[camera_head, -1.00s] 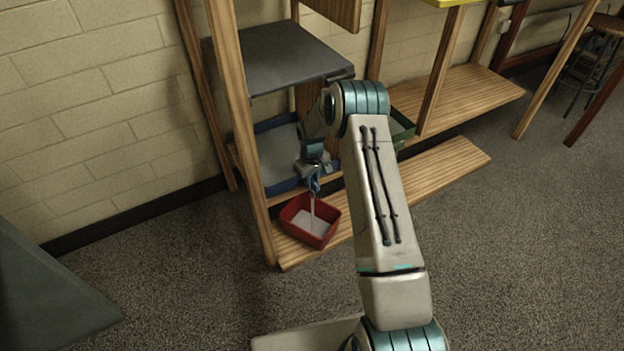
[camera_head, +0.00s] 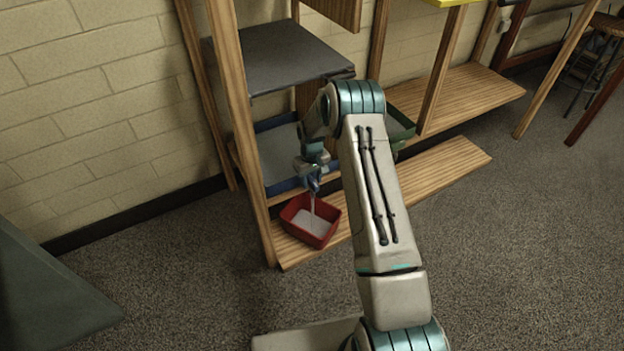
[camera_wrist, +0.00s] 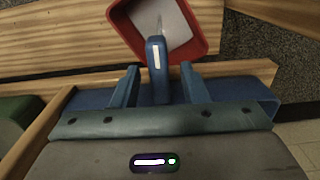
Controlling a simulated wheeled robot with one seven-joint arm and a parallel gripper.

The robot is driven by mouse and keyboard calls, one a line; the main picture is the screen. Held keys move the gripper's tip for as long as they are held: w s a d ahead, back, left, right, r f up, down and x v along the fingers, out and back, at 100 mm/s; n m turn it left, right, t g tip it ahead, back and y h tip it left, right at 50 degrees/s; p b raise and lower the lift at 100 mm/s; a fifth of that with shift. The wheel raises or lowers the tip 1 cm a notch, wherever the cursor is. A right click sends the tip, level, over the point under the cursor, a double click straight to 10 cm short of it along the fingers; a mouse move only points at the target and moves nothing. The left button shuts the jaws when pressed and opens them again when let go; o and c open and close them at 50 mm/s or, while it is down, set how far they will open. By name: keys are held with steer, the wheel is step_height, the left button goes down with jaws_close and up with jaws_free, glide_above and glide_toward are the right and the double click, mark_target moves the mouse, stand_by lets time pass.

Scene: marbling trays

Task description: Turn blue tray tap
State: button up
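The blue tray (camera_head: 284,186) sits on the lower shelf behind my arm; its blue wall also shows in the wrist view (camera_wrist: 262,95). Its blue tap (camera_wrist: 157,62), with a white mark on top, sticks out over a red tub. A thin stream of liquid falls from the tap into the red tub (camera_head: 290,213), which holds pale liquid. My gripper (camera_wrist: 158,78) is open, with one blue finger on each side of the tap and a visible gap to each. In the head view my gripper (camera_head: 313,180) is small and overlaps the tap.
The red tub (camera_wrist: 128,35) stands on a low wooden plank (camera_head: 440,170). A green tray (camera_head: 401,127) is to the right, partly behind my arm. A dark grey board (camera_head: 285,55) lies above the blue tray, and a wooden post (camera_head: 238,120) stands left. Open floor lies in front.

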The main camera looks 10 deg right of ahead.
mark_target(312, 180)
step_height(312, 180, up, 8)
steer(key=shift+f+p, duration=0.25)
steer(key=shift+p, duration=1)
steer(key=shift+s, duration=0.15)
